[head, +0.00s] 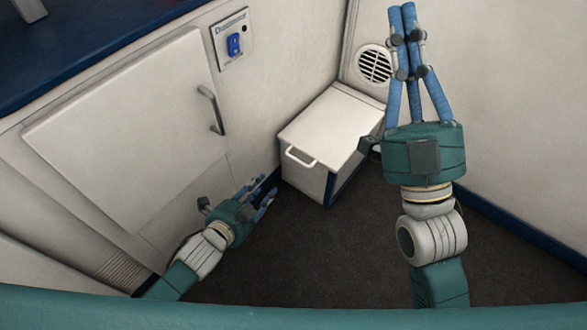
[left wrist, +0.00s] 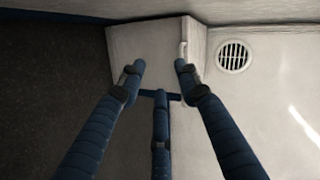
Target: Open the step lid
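The step is a white box (head: 318,175) with a flat white lid (head: 332,122) that lies shut, standing in the corner beyond my grippers. A white bar handle (head: 300,157) sits at the lid's left front edge. My left gripper (head: 268,190) is low at the left, short of the step, its fingers spread and empty.
A cabinet door (head: 125,125) with a metal handle (head: 211,110) is at the left, below a blue counter top (head: 90,40). A blue switch (head: 234,45) and round vent (head: 375,65) are on the walls. The dark floor (head: 330,255) is clear.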

